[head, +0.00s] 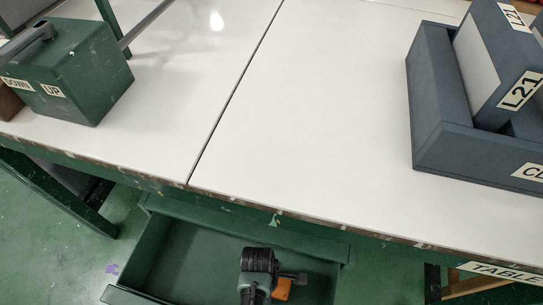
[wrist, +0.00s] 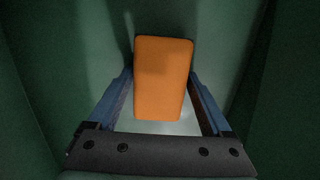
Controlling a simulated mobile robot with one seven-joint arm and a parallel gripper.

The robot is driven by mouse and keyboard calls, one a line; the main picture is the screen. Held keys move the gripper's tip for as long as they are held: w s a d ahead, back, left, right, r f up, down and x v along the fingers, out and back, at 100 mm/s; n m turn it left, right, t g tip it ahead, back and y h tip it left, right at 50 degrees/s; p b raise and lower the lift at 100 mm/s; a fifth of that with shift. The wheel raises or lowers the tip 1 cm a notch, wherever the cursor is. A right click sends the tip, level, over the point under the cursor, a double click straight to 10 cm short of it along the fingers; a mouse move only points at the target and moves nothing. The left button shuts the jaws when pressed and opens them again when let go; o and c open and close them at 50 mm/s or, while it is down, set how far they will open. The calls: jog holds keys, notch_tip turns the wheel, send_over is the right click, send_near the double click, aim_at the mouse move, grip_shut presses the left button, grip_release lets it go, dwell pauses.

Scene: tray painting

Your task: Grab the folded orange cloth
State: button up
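The folded orange cloth (wrist: 163,75) shows in the wrist view as a smooth orange block between the two fingers of my gripper (wrist: 162,85). The fingers stand apart, one on each side of the cloth. I cannot tell for sure whether they touch it. In the head view my gripper (head: 274,285) is down inside the open green drawer (head: 190,255), and a small part of the orange cloth (head: 283,289) shows beside it. The rest of the cloth is hidden by my gripper.
The drawer's green walls stand close around my gripper. Above is a white-topped table (head: 300,120). A green box with a handle (head: 75,70) stands at the left, and a grey crate (head: 440,130) holding a grey L21 box (head: 495,60) stands at the right.

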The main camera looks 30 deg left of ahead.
jog(key=c, duration=0.9)
